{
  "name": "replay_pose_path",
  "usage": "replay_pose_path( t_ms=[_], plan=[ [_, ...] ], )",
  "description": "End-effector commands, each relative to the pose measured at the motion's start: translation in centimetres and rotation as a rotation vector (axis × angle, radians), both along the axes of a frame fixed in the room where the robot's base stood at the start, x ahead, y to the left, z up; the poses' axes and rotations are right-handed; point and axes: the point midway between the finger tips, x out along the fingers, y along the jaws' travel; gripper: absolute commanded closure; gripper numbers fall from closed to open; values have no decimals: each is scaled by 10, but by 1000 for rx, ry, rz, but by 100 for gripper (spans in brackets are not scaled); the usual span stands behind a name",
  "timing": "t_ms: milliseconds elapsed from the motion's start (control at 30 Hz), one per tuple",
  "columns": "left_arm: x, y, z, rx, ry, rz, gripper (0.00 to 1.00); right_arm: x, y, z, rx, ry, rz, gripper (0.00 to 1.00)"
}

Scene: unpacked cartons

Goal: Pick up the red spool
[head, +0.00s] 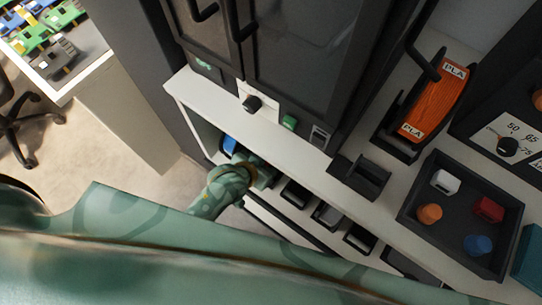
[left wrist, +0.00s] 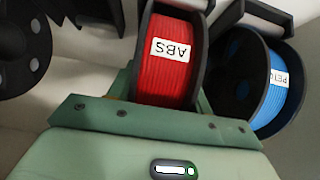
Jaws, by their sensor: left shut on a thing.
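The red spool (left wrist: 170,75) has a white ABS label and black flanges. In the left wrist view it is upright in the middle, directly in front of my left gripper (left wrist: 163,98). The gripper is shut on the red spool, with the green jaws at its sides. In the head view my left gripper (head: 262,174) reaches into the shelf opening under the white counter. The red spool is hidden there. My right gripper is not in view.
A blue spool (left wrist: 276,85) stands close to the right of the red one, and a black spool (left wrist: 25,52) is at the left. The white counter (head: 290,137) overhangs the shelf. An orange spool (head: 437,103) and a dark tray (head: 449,245) with several small objects are on the counter.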

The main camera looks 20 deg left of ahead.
Motion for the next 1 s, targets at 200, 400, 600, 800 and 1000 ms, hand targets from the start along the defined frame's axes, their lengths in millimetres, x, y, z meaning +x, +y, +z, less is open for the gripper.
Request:
replay_pose_path(
  t_ms=[200, 400, 600, 800, 1000],
  plan=[
    [1, 0, 9, -1, -4, 1, 89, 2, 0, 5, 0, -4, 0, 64],
    [-2, -1, 42, -2, -7, 0, 89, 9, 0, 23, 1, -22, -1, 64],
    [-41, -9, 92, -3, -7, 1, 89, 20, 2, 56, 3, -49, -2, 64],
    [-92, -18, 115, -4, -1, 1, 89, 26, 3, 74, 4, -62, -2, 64],
    [-125, -25, 127, -2, 0, 1, 89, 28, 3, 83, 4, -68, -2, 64]
  ],
)
